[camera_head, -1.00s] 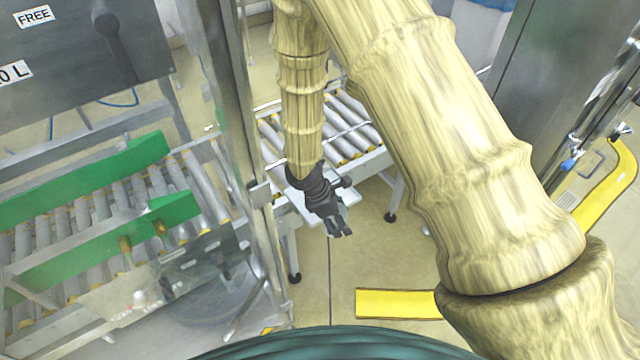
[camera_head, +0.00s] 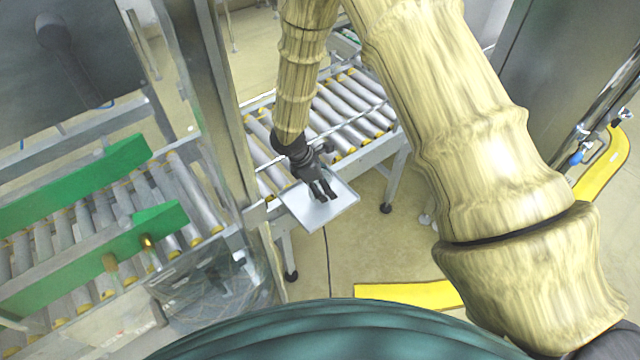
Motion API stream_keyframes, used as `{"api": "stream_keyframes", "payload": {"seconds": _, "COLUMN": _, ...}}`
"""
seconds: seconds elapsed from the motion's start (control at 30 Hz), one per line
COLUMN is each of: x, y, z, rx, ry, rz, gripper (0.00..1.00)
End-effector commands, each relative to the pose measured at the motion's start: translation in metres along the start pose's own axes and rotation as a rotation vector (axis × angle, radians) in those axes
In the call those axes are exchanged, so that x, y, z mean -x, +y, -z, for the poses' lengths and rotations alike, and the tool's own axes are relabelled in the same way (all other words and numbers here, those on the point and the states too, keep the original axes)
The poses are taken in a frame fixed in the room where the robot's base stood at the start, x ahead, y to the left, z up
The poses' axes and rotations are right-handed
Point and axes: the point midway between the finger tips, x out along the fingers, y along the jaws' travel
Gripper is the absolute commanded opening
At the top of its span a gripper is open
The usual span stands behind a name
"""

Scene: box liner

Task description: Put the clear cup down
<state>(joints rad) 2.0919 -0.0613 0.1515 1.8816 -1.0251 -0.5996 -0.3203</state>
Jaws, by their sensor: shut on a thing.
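My gripper (camera_head: 322,193) is at the end of my arm, pointing down over a small light tray (camera_head: 338,208) fixed at the near end of a roller conveyor. Its dark fingers are close together. The clear cup cannot be made out between or around the fingers at this size. I cannot tell whether anything touches the tray surface.
The roller conveyor (camera_head: 345,108) runs behind the tray. Yellow floor strips (camera_head: 410,292) lie at the right. Open floor lies right of the tray.

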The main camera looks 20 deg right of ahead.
Motion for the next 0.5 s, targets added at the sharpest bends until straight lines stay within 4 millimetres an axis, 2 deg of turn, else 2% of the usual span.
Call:
{"api": "stream_keyframes", "payload": {"seconds": 0.2, "x": -0.002, "y": 0.006, "z": 0.0, "rx": -0.002, "ry": 0.001, "rz": 0.0, "gripper": 0.49}}
{"api": "stream_keyframes", "payload": {"seconds": 0.4, "x": -0.028, "y": 0.006, "z": 0.015, "rx": 0.003, "ry": 0.001, "rz": -0.002, "gripper": 0.48}}
{"api": "stream_keyframes", "payload": {"seconds": 0.5, "x": -0.032, "y": 0.006, "z": 0.018, "rx": 0.004, "ry": 0.001, "rz": -0.003, "gripper": 0.48}}
